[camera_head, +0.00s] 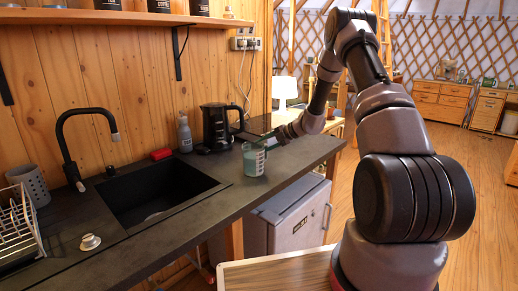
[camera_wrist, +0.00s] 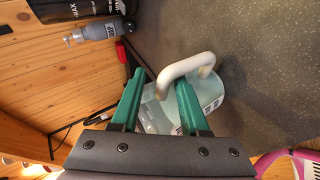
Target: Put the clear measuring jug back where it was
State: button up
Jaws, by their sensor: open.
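The clear measuring jug (camera_head: 254,163) stands upright on the dark counter, to the right of the black kettle and near the front edge. In the wrist view the jug (camera_wrist: 210,92) shows below its pale, curved handle, partly hidden by my fingers. My gripper (camera_head: 268,141) is at the jug's upper right side. Its green fingers (camera_wrist: 158,82) are apart, with one end of the handle showing in the gap between them. I see no clear contact between fingers and handle.
A black kettle (camera_head: 216,128) and grey bottle (camera_head: 185,134) stand behind, along the wooden wall. A red item (camera_head: 161,154) lies behind the sink (camera_head: 150,192). A small white cup (camera_head: 90,242) is at the front left. The counter (camera_head: 222,181) between sink and jug is clear.

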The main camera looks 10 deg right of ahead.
jog(key=v, duration=0.9)
jog(key=s+a+r+n+g+h, duration=0.1)
jog(key=s+a+r+n+h, duration=0.15)
jog(key=s+r+n, duration=0.75)
jog(key=s+a+r+n+g+h, duration=0.1)
jog(key=s+a+r+n, duration=0.3)
jog(key=s+r+n, duration=0.55)
jog(key=s+d+r+n+t+h, duration=0.1)
jog(key=s+r+n, duration=0.3)
jog(key=s+n, duration=0.5)
jog(key=s+d+r+n+t+h, duration=0.1)
jog(key=s+r+n+t+h, duration=0.1)
jog(key=s+n, duration=0.8)
notch_tip(320, 180, up, 2)
jog(key=shift+s+d+n+h, duration=0.3)
jog(key=shift+n+h, duration=0.45)
jog(key=shift+n, duration=0.3)
jog(key=shift+s+a+r, duration=0.1)
jog(key=shift+s, duration=0.1)
